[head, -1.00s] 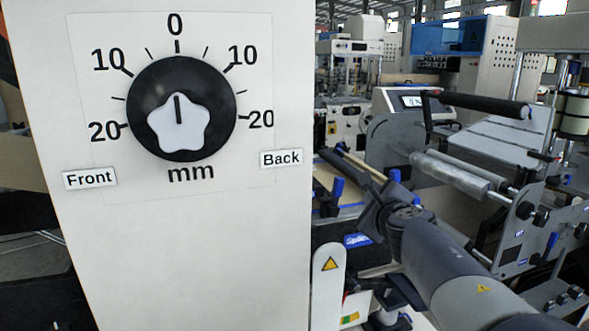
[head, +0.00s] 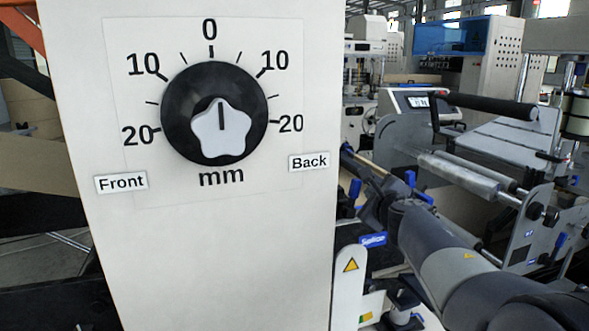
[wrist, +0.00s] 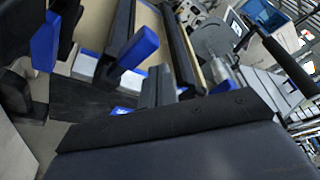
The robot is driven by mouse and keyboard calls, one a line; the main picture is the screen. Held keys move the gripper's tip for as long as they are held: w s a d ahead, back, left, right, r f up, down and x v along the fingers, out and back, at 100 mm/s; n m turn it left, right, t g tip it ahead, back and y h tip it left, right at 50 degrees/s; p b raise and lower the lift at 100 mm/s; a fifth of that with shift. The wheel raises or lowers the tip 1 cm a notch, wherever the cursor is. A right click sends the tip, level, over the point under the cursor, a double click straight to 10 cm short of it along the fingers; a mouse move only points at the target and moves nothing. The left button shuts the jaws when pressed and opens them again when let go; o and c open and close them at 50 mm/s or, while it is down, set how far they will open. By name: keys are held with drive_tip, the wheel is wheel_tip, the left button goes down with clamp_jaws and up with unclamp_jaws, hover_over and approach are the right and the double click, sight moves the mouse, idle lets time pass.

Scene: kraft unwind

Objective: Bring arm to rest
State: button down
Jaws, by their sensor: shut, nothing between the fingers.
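My arm (head: 440,255) reaches in from the lower right of the head view. My gripper (head: 362,172) is at its far end, just right of the white panel and partly behind its edge. In the wrist view my gripper (wrist: 157,84) shows two dark fingers close together, shut with nothing between them. It is apart from the knob. The white star-shaped knob (head: 221,130) sits on a black dial (head: 178,125), its mark pointing up at about 0.
The white panel (head: 205,260) stands close on the left, with Front (head: 121,183) and Back (head: 309,161) labels. A machine with a roller (head: 455,172) and black bar (head: 490,106) stands right. Blue clamps (wrist: 138,48) and dark rails lie close around the gripper.

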drive_tip(key=shift+w+d+f+m+g+y+p, duration=0.15)
drive_tip(key=shift+d+f+m+g+y+p, duration=0.25)
drive_tip(key=shift+f+m+p, duration=0.75)
drive_tip(key=shift+w+d+f+m+g+y+p, duration=0.2)
drive_tip(key=shift+d+f+m+p, duration=0.3)
drive_tip(key=shift+p, duration=1.3)
drive_tip(key=shift+w+d+f+m+g+y+p, duration=0.1)
drive_tip(key=shift+d+f+m+y+p, duration=0.55)
drive_tip(key=shift+p, duration=0.8)
drive_tip(key=shift+a+f+h, duration=0.15)
drive_tip(key=shift+f+h, duration=0.1)
